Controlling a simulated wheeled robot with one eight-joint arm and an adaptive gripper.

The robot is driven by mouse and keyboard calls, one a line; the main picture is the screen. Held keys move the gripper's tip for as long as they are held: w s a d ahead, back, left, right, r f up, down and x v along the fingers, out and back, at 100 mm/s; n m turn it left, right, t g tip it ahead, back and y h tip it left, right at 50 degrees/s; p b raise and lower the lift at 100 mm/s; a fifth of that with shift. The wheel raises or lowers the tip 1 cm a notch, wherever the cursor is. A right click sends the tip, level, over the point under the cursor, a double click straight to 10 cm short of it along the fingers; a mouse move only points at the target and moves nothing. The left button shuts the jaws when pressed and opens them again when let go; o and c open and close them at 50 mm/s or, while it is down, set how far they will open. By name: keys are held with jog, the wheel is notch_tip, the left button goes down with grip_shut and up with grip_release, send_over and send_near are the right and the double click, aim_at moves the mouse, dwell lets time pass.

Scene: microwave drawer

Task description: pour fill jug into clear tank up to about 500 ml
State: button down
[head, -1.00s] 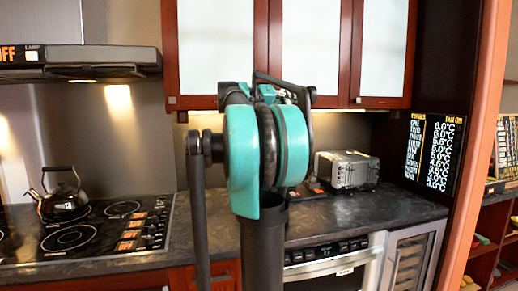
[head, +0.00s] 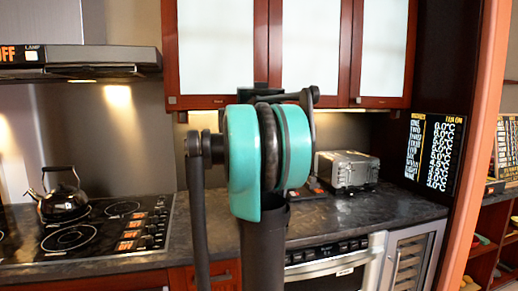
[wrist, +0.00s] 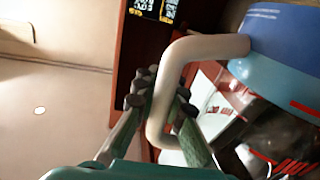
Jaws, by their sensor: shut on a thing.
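My gripper (wrist: 162,95) is shut on the pale, bent handle (wrist: 205,47) of the fill jug in the wrist view. The jug's body (wrist: 285,35) is at the upper right, dark blue with small white print and a light blue band; much of it is cut off by the picture edge. A glossy, see-through shape with red marks (wrist: 290,164) lies at the lower right. It may be the clear tank, but I cannot tell for sure, nor see any liquid level. In the head view my own arm blocks the middle, and jug, tank and gripper do not show.
A dark counter (head: 408,207) runs along the wall with a silver toaster-like appliance (head: 352,170) on it. A black kettle (head: 62,198) stands on the cooktop (head: 95,228) at the left. Cabinets (head: 300,50) hang above, and a dark board with writing (head: 433,152) is at the right.

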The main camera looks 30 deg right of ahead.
jog(key=s+r, duration=0.1)
jog(key=s, duration=0.7)
jog(key=shift+a, duration=0.35)
dwell(0.9)
